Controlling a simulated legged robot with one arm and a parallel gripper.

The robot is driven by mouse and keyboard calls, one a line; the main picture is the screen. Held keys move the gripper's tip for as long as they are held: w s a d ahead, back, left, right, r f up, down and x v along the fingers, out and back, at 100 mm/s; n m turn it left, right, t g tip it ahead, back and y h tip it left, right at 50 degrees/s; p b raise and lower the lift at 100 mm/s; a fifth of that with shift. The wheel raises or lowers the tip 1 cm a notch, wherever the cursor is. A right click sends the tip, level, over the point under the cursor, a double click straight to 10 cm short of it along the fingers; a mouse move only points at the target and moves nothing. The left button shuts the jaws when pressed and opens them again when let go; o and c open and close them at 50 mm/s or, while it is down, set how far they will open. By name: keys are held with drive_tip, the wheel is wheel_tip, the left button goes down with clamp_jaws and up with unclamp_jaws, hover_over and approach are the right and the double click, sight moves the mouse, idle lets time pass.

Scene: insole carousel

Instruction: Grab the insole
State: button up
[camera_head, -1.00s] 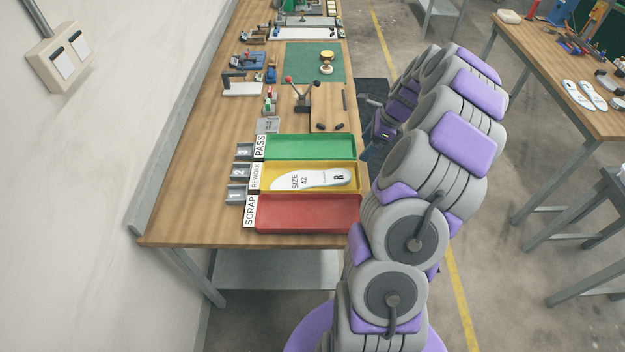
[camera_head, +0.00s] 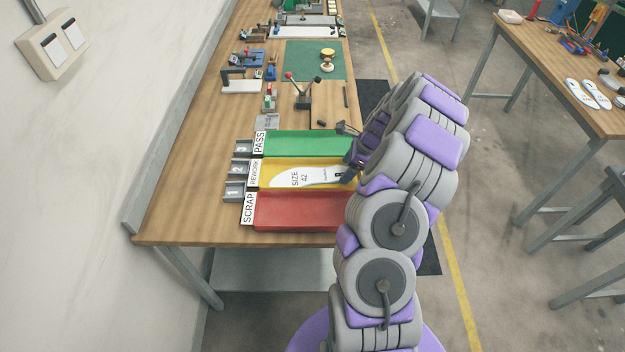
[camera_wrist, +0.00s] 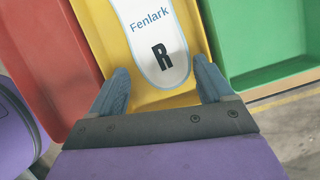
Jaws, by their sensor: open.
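A white insole (camera_head: 300,178) marked "SIZE 42" lies in the yellow REWORK tray (camera_head: 266,165), its far end toward the left labels. The wrist view shows its rounded end (camera_wrist: 152,35) with "Fenlark" and "R" and a blue edge. My gripper (camera_head: 350,152) hangs over the right end of the yellow tray. In the wrist view my gripper (camera_wrist: 160,85) is open, one blue finger on each side of the insole's rounded end. The fingers appear apart from the insole; their height above it is hard to tell.
The red SCRAP tray (camera_head: 300,224) and green PASS tray (camera_head: 300,135) flank the yellow one. Small numbered grey bins (camera_head: 236,170) stand at their left. Fixtures and a green mat (camera_head: 305,60) lie farther back. Another bench (camera_head: 560,75) holds two more insoles (camera_head: 588,94).

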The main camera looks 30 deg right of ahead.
drive_tip(key=shift+w+f, duration=0.15)
drive_tip(key=shift+f, duration=0.65)
drive_tip(key=shift+w+d+f, duration=0.1)
drive_tip(key=shift+d+f, duration=0.05)
drive_tip(key=shift+f, duration=0.15)
drive_tip(key=shift+d, duration=0.15)
drive_tip(key=shift+a, duration=0.4)
drive_tip(key=c, duration=0.4)
drive_tip(key=shift+d, duration=0.1)
drive_tip(key=c, duration=0.3)
drive_tip(key=shift+r, duration=0.15)
